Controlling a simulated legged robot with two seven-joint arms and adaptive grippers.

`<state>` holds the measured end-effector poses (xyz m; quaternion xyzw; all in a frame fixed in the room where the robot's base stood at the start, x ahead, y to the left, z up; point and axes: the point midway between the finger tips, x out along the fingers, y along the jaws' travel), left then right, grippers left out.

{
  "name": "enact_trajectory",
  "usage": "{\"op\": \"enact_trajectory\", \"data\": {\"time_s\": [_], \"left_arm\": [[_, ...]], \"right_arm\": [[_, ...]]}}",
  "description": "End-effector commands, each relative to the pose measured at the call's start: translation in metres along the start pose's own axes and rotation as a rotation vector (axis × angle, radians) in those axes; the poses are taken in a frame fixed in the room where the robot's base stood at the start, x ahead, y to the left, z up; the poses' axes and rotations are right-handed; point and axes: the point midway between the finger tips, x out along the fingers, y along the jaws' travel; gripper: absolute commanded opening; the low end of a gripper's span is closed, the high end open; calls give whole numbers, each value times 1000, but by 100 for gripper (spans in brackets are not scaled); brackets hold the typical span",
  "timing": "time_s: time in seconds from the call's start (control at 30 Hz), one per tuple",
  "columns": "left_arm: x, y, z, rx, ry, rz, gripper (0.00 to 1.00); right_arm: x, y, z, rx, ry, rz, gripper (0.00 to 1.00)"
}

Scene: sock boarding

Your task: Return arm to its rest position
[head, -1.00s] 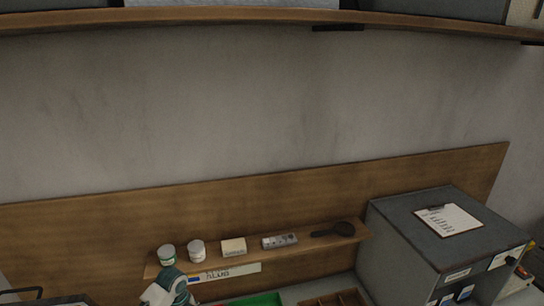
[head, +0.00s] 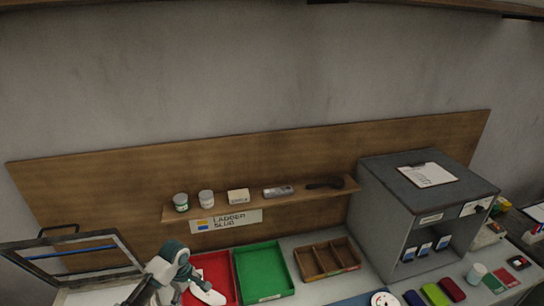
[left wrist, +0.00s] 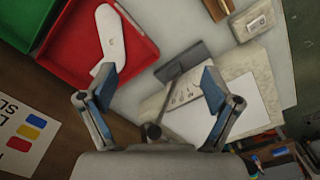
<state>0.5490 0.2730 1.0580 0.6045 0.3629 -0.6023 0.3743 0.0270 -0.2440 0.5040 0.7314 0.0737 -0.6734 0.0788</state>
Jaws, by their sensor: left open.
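My left arm comes in at the lower left of the head view, over the bench beside the red tray (head: 224,270). My left gripper (left wrist: 158,78) is open in the left wrist view, with its two blue-padded fingers wide apart and nothing between them. My right gripper is not in view.
A green tray (head: 264,272) and a wooden divided tray (head: 328,260) stand right of the red tray. A hinged frame (head: 75,262) stands open at left. A grey cabinet (head: 375,225) stands at right. A narrow shelf (head: 300,197) holds small jars and boxes.

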Motion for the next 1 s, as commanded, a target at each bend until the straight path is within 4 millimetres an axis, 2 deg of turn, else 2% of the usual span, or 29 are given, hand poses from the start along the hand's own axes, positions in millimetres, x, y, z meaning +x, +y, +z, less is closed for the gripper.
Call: {"op": "enact_trajectory", "data": {"time_s": [0.03, 0.13, 0.37, 0.67, 0.77, 0.9, 1.0], "left_arm": [[0, 0, 0, 1, 0, 0, 89], [16, -2, 16, 73, -5, 5, 89], [48, -10, 49, 243, -12, 32, 89], [101, -39, 119, 572, -23, 117, 89], [120, -58, 150, 709, -20, 168, 89], [139, -102, 191, 911, 23, 252, 89], [142, -132, 204, 1010, 75, 281, 89]], "right_arm": [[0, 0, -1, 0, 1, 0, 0], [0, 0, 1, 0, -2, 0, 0], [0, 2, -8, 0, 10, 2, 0], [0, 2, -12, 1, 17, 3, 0], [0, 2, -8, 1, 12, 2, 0], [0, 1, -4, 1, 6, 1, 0], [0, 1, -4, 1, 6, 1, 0]]}}
